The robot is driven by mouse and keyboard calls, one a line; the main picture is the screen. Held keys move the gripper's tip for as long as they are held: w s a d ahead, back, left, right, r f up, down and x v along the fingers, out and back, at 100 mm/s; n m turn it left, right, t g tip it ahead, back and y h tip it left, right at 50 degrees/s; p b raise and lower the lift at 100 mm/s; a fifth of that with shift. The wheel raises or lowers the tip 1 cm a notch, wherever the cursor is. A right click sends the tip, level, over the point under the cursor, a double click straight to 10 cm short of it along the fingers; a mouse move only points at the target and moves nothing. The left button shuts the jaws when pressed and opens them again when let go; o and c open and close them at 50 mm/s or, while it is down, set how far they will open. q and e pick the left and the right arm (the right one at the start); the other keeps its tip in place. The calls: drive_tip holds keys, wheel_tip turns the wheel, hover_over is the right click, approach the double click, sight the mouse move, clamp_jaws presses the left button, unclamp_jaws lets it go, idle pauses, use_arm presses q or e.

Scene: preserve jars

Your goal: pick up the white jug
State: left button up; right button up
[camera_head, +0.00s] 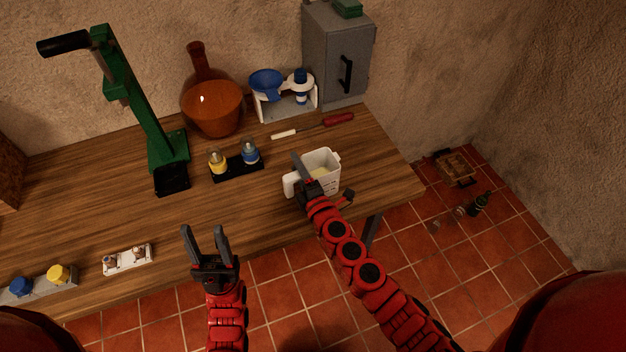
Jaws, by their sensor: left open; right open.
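The white jug (324,167) stands upright near the right end of the wooden table, with its handle (289,187) toward the left. My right gripper (310,177) is open at the jug's near left side, with one finger between the handle side and the jug's body in the picture. The arm hides part of the jug's front, and I cannot tell whether the fingers touch it.
A black holder (236,173) with yellow and blue bottles stands left of the jug. A red-handled tool (338,119) lies behind it. A green press (150,115), an amber flask (212,105) and a grey cabinet (336,55) stand farther back. The table's middle front (215,210) is clear.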

clamp_jaws()
idle(1.3)
